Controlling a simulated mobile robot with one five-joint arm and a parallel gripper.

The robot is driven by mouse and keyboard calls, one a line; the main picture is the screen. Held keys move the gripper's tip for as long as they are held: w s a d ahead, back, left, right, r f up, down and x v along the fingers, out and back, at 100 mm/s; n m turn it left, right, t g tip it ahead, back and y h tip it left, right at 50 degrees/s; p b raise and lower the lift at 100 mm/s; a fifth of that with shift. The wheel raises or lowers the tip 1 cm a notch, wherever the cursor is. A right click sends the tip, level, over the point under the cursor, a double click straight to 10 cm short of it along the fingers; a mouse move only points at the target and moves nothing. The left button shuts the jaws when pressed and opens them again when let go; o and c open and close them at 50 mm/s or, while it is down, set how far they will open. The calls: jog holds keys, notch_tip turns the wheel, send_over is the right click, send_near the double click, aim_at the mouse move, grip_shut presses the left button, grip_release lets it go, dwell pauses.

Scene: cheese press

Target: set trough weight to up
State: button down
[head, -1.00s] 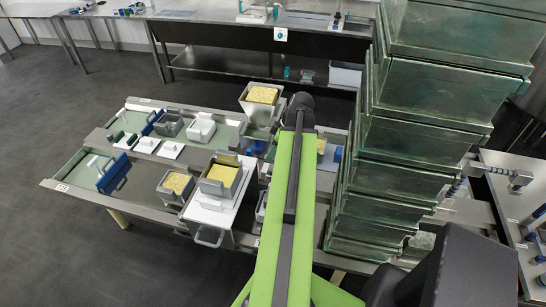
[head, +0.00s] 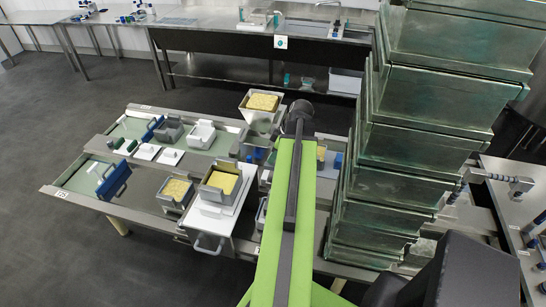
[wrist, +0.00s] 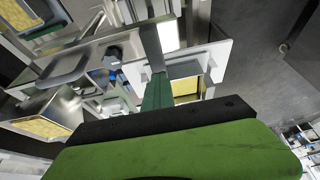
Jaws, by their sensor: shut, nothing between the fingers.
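Two long shallow metal troughs lie side by side on the left in the head view: a near one (head: 75,180) and a far one (head: 125,125). A blue handled piece (head: 115,182) stands across the near trough and another (head: 152,128) across the far one. I cannot tell which part is the trough weight, or whether it is up. My green arm reaches forward over the equipment and hides part of it. In the wrist view my green and black body part fills the bottom.
Boxes with yellow contents stand by the near trough (head: 176,190), on a white board (head: 221,183) and farther back (head: 262,102). A tall stack of greenish metal boxes (head: 445,90) stands close on the right. Grey floor (head: 60,265) is clear at the left.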

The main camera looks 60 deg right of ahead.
jog(key=c, duration=2.2)
grip_release()
jog(key=c, duration=1.2)
grip_release()
jog(key=shift+c, duration=0.2)
jog(key=p+v, duration=1.6)
jog(key=v, duration=0.1)
jog(key=shift+s+r, duration=0.15)
jog(key=shift+r, duration=0.05)
